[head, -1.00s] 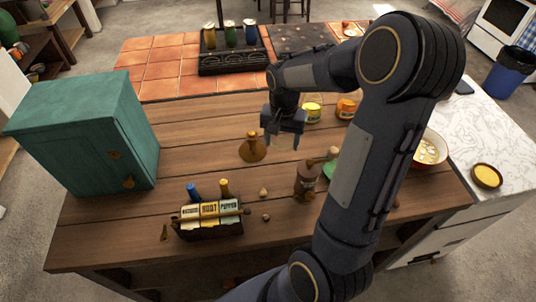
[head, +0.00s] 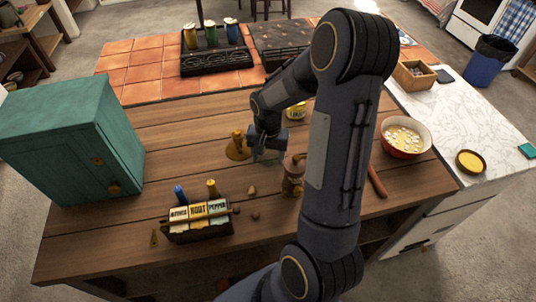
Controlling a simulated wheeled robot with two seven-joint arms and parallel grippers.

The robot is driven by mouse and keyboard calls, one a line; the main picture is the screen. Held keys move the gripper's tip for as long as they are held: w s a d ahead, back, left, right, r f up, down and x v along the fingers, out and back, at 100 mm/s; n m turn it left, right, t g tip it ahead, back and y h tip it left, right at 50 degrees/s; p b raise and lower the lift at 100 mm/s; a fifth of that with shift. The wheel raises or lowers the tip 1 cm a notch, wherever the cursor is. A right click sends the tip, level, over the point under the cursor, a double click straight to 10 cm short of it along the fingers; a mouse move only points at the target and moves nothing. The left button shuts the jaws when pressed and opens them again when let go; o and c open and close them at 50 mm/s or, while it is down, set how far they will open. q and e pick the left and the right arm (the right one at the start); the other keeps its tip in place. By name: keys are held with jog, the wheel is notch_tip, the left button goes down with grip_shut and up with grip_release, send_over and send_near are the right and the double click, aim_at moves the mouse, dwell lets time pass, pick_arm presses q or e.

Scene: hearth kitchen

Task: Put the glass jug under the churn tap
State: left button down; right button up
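My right gripper (head: 266,138) points down over the middle of the wooden counter, just right of an amber flared object (head: 237,148). A pale, partly see-through shape shows at its fingertips; I cannot tell whether it is the glass jug or the fingertips themselves, nor whether the fingers are open. A brown, upright vessel (head: 291,178) stands in front and to the right of the gripper, partly hidden by my arm; it may be the churn, and its tap is not clear. No glass jug can be made out for certain. My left gripper is out of view.
A teal cabinet (head: 68,140) stands at the left, a labelled bottle caddy (head: 197,230) at the front. A yellow-labelled jar (head: 296,111) is behind the gripper. A red bowl (head: 405,138) stands at the right. My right arm hides the counter's right middle.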

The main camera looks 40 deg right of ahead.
jog(key=o, duration=0.4)
jog(key=shift+c, duration=0.2)
jog(key=shift+r, duration=0.1)
